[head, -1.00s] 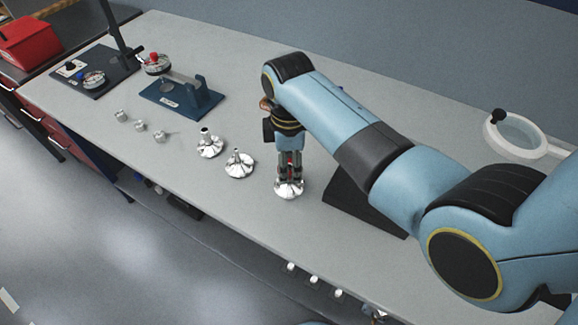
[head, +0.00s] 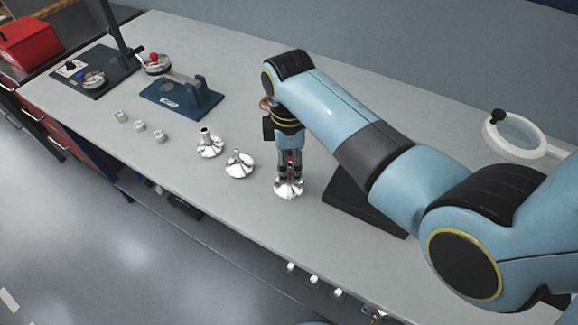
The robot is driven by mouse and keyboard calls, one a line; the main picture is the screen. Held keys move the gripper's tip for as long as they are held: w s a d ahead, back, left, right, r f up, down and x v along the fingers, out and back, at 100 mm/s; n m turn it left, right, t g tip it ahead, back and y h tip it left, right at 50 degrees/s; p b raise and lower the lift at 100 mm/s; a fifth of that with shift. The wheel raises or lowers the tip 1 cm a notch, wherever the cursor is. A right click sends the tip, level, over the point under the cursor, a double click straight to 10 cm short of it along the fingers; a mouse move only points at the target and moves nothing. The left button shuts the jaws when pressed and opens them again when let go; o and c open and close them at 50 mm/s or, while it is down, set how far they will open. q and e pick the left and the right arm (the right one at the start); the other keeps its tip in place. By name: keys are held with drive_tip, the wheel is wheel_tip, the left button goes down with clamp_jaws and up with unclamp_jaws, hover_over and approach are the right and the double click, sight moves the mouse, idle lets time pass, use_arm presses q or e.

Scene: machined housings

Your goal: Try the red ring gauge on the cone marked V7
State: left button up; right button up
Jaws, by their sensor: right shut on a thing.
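My right gripper (head: 289,175) points straight down over the rightmost of three shiny metal cones (head: 289,190) on the bench. It is shut on a small red thing, the red ring gauge (head: 290,160), of which only a sliver shows between the fingers. The ring is at the top of this cone; I cannot tell whether it sits around the cone's tip or just above it. The other two cones, one in the middle (head: 239,166) and one at left (head: 208,146), stand upright and free. The V7 mark is not readable on any cone. My left gripper is not in view.
Several small metal pieces (head: 140,126) lie left of the cones. A blue fixture (head: 182,98) and a dark gauge stand (head: 95,75) are at the far left. A black block (head: 355,205) is close right of the gripper. A round magnifier (head: 515,135) stands at the right.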

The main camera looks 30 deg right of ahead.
drive_tip(key=shift+r, duration=1.8)
drive_tip(key=shift+f+b, duration=0.35)
drive_tip(key=shift+f, duration=0.85)
drive_tip(key=shift+p, duration=0.5)
drive_tip(key=shift+f+b, duration=0.35)
drive_tip(key=shift+f, duration=0.5)
idle(0.4)
idle(0.8)
